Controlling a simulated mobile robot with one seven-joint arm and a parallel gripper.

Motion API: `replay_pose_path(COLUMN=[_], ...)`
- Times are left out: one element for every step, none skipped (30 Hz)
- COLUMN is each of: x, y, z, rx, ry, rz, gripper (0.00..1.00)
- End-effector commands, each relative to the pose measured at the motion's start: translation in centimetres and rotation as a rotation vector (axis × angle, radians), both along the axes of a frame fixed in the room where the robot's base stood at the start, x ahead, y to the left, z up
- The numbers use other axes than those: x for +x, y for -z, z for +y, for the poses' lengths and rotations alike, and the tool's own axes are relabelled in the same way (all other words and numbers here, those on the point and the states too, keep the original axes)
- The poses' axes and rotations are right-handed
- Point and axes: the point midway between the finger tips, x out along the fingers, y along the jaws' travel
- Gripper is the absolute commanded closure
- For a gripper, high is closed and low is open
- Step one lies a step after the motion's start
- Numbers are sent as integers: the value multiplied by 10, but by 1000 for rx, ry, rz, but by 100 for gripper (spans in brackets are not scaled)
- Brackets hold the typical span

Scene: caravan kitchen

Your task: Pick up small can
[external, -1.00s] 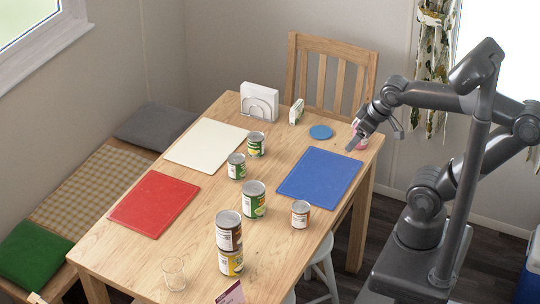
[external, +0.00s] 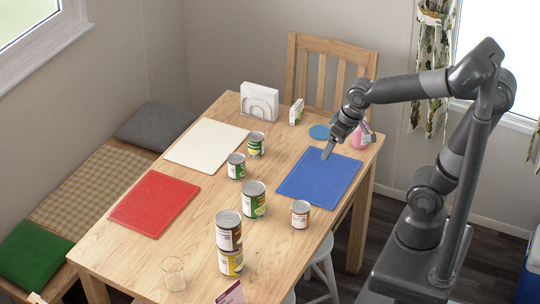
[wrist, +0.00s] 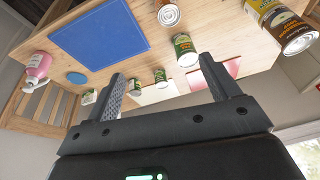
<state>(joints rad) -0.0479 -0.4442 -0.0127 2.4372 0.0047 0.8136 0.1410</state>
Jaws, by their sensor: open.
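Several cans stand on the table. The small ones are an orange-brown can (external: 300,215) right of centre, a green can (external: 236,167), and a green-yellow can (external: 256,145) farther back. A larger green can (external: 254,200) stands mid-table. My gripper (external: 328,153) is above the far part of the blue mat (external: 318,180), apart from all cans. In the wrist view, its fingers (wrist: 162,66) are spread and empty. The orange-brown can (wrist: 167,14) is at the top there, and the larger green can (wrist: 185,50) is beyond the fingers.
Two stacked cans (external: 229,240) and a clear glass (external: 174,273) stand at the near end. Red (external: 153,203) and white (external: 206,143) mats lie left. A napkin holder (external: 259,102), small box (external: 296,112), blue disc (external: 319,132) and pink bottle (external: 361,137) are at the back.

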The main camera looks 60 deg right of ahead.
Motion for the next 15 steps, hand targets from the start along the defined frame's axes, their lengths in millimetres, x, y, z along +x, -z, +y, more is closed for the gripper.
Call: replay_pose_path(x=[10, 15, 22, 27, 31, 38, 42, 46, 52, 56, 60, 64, 67, 70, 74], y=[12, 17, 26, 32, 39, 47, 54, 62, 72, 79, 87, 97, 106, 114, 124], z=[2, 4, 5, 7, 8, 10, 12, 13, 15, 16, 18, 20, 21, 23, 25], rx=[6, 9, 14, 17, 19, 22, 24, 26, 27, 28, 29, 30, 29, 29, 28], ry=[13, 23, 35, 45, 54, 67, 77, 87, 100, 110, 120, 133, 144, 153, 167], rz=[32, 47, 66, 80, 96, 115, 129, 143, 164, 178, 191, 211, 225, 238, 255], gripper=[19, 19, 19, 19, 19, 19, 19, 19, 19, 19, 19, 19, 19, 19, 19])
